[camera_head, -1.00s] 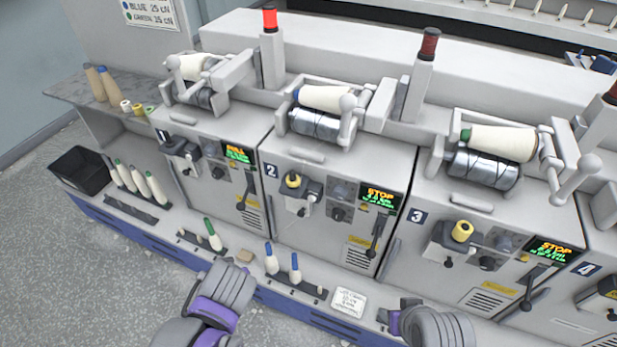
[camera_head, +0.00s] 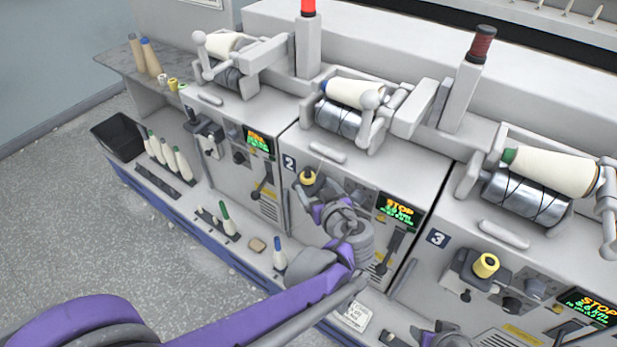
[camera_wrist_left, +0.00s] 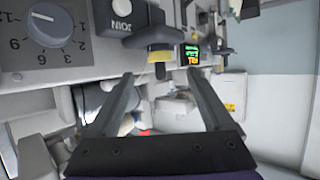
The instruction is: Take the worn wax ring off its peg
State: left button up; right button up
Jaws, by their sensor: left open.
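A yellow wax ring (camera_head: 308,176) sits on its peg on the front of unit 2 in the head view. Another yellow ring (camera_head: 486,264) is on unit 3; wear is too small to judge on either. My left gripper (camera_head: 312,200) is just below and in front of the unit 2 ring, partly hidden by its own wrist. In the left wrist view, its two fingers (camera_wrist_left: 158,95) are spread with nothing between them. A yellow ring (camera_wrist_left: 158,56) shows ahead under a dark part, apart from the fingers. My right gripper (camera_head: 440,338) is cut off at the bottom edge.
Small rings (camera_head: 172,84) and tall cones stand on the left shelf (camera_head: 115,62). A black bin (camera_head: 118,138) and several bobbins (camera_head: 168,155) line the lower ledge. Lit displays (camera_head: 397,210) and levers jut from the unit fronts. A round dial (camera_wrist_left: 50,25) is close in the wrist view.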

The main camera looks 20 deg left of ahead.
aim_at(309, 178)
pick_arm(q)
jog(key=x, duration=0.5)
jog(key=shift+w+f, duration=0.1)
jog(key=shift+f, duration=0.05)
grip_shut()
